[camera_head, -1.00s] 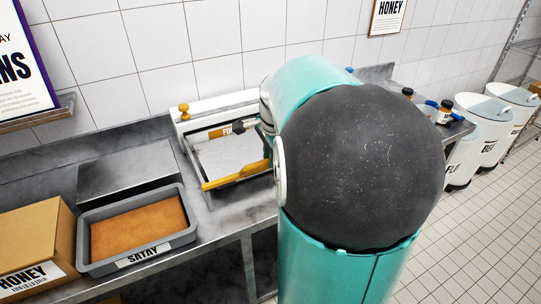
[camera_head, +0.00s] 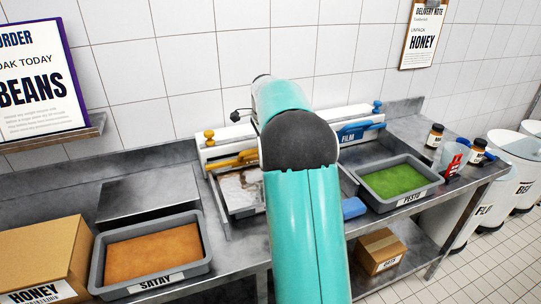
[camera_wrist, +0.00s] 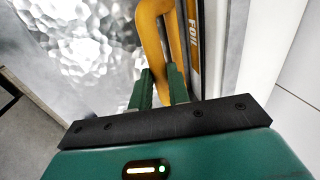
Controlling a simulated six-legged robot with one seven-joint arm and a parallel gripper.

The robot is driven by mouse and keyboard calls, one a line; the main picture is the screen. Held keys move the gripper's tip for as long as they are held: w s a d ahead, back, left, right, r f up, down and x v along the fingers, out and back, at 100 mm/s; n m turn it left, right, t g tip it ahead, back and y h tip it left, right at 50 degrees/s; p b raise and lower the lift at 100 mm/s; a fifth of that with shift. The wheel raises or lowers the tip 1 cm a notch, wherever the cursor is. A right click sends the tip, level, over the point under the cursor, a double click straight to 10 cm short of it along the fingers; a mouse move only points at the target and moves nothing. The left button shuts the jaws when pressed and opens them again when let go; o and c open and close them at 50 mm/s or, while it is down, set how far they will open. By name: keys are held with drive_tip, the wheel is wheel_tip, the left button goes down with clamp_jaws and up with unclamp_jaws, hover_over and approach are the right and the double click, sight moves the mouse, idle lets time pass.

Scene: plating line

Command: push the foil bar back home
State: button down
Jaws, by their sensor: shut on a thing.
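The yellow foil bar (camera_head: 232,160) lies along the front of the white foil dispenser (camera_head: 218,148) in the head view, its right part hidden by my arm. In the wrist view its yellow looped handle (camera_wrist: 152,28) is between the green fingers of my gripper (camera_wrist: 160,88), which is shut on it. The strip marked FOIL (camera_wrist: 193,45) is close beside the handle. I cannot tell whether any gap is left between them. Crinkled foil (camera_wrist: 85,40) lies to the left of the handle. My gripper is hidden behind my arm in the head view.
A blue bar marked FILM (camera_head: 354,133) is right of my arm. A pesto tray (camera_head: 410,205) and a blue block (camera_head: 353,208) are at right. A satay tray (camera_head: 155,283) and a honey box (camera_head: 40,250) are at left. The tiled wall is close behind.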

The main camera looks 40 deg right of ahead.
drive_tip(key=w, duration=0.1)
drive_tip(key=w+d, duration=0.1)
drive_tip(key=w, duration=0.1)
drive_tip(key=shift+r, duration=0.1)
drive_tip(key=c, duration=1.8)
unclamp_jaws()
drive_tip(key=shift+w, duration=0.1)
drive_tip(key=o, duration=0.5)
drive_tip(key=shift+w, duration=0.15)
drive_tip(key=shift+s, duration=0.2)
drive_tip(key=s+r, duration=0.1)
drive_tip(key=r, duration=0.8)
drive_tip(key=s+r, duration=0.1)
drive_tip(key=r, duration=0.3)
drive_tip(key=shift+s+a+r, duration=0.3)
drive_tip(key=shift+a, duration=0.1)
